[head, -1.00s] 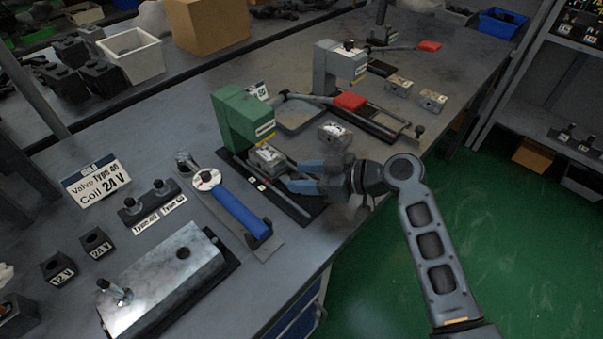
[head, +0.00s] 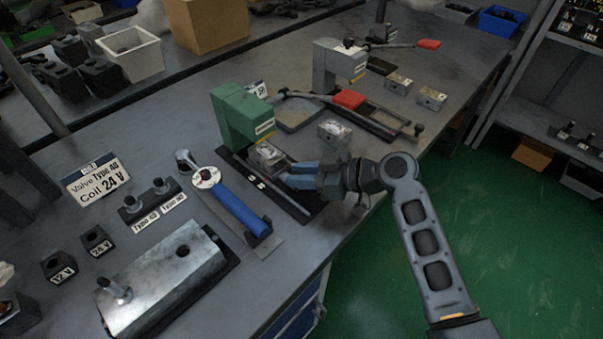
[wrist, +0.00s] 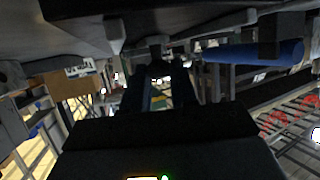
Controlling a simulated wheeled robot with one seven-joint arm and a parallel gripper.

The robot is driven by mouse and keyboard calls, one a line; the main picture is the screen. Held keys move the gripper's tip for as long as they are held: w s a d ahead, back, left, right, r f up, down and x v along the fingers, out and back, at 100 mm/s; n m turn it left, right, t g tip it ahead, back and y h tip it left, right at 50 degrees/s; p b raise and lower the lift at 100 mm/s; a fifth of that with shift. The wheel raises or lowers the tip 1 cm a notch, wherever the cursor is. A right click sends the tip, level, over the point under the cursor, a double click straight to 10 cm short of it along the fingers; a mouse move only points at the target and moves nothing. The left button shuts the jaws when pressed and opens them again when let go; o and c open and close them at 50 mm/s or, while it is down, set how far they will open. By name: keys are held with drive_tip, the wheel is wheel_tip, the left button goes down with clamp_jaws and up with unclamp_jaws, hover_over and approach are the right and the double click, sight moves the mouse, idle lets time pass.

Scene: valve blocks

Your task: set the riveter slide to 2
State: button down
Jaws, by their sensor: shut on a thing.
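The green riveter (head: 243,115) stands on the bench in the middle of the head view. Its dark base rail (head: 292,208) runs toward the bench's front edge, with small white marks (head: 256,181) along its side. The riveter slide (head: 268,157) carries a silver block and sits just in front of the green body. My gripper (head: 286,178) reaches in from the right, low over the rail, and is shut on the slide's near end. Its fingers hide the grip point. The wrist view shows the two dark fingers (wrist: 158,75) close together; what lies between them is unclear there.
A blue-handled tool (head: 240,210) lies left of the rail. A silver block (head: 334,132) stands close behind my gripper. A grey press (head: 333,70) with a red-handled lever is farther back. A metal fixture (head: 165,275) fills the front left. Green floor is open at right.

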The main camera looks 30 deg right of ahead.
sight(277, 166)
drive_tip(key=w+b, duration=0.1)
drive_tip(key=w+a+b, duration=0.1)
drive_tip(key=w, duration=0.1)
drive_tip(key=shift+w+f, duration=0.15)
drive_tip(key=shift+w, duration=0.05)
drive_tip(key=shift+w+r, duration=0.1)
drive_tip(key=shift+r, duration=0.1)
drive_tip(key=c, duration=0.9)
unclamp_jaws()
drive_tip(key=shift+a, duration=0.1)
drive_tip(key=shift+c, duration=0.2)
drive_tip(key=b+v, duration=0.1)
drive_tip(key=v, duration=0.6)
drive_tip(key=shift+s+d+r, duration=0.1)
drive_tip(key=shift+s+d, duration=0.15)
